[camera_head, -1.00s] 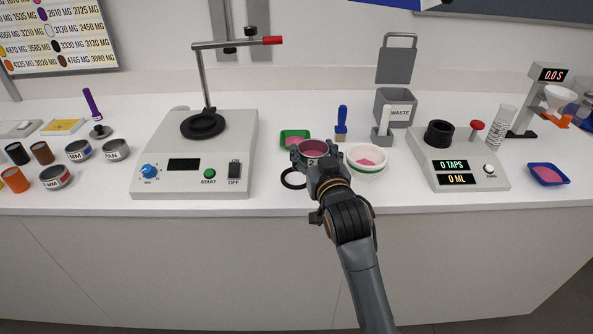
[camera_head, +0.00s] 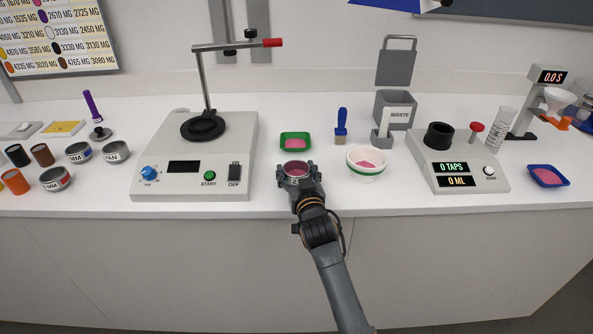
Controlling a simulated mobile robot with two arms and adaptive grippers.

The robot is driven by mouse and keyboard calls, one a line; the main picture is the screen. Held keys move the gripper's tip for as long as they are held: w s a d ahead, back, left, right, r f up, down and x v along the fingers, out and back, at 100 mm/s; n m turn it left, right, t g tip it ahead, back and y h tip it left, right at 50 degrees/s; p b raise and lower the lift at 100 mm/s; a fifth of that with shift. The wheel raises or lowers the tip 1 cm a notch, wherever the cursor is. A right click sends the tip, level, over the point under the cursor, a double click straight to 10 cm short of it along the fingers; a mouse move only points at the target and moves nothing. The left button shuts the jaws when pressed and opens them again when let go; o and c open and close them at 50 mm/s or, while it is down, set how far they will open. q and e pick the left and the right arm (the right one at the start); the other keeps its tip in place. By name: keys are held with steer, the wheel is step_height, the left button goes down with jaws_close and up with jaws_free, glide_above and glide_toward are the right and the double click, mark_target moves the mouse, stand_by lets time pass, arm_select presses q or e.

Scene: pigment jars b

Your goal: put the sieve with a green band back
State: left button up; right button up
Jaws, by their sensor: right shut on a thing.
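My right gripper (camera_head: 299,178) is shut on a round grey metal sieve (camera_head: 297,166) with pink showing inside. The gripper covers most of the sieve's wall, so I cannot make out a green band. The sieve is at the front of the bench, between the grey machine with the START button and a white bowl. The black ring on the bench there is now hidden behind the gripper and sieve. I cannot tell whether the sieve touches the ring or is above it. My left gripper is not in view.
A white bowl (camera_head: 367,174) with a green stripe and pink powder stands close on the right. A green tray (camera_head: 295,141) lies behind the sieve. The grey machine (camera_head: 196,185) is on the left. Other metal cups, a sieve (camera_head: 55,179) and a pan (camera_head: 116,151) stand far left.

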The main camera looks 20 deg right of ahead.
steer(key=shift+f, duration=0.15)
steer(key=o, duration=1.2)
steer(key=shift+s, duration=0.15)
steer(key=s, duration=0.7)
steer(key=s+a+r, duration=0.1)
steer(key=s, duration=0.3)
steer(key=shift+s+b, duration=0.3)
steer(key=shift+s, duration=0.05)
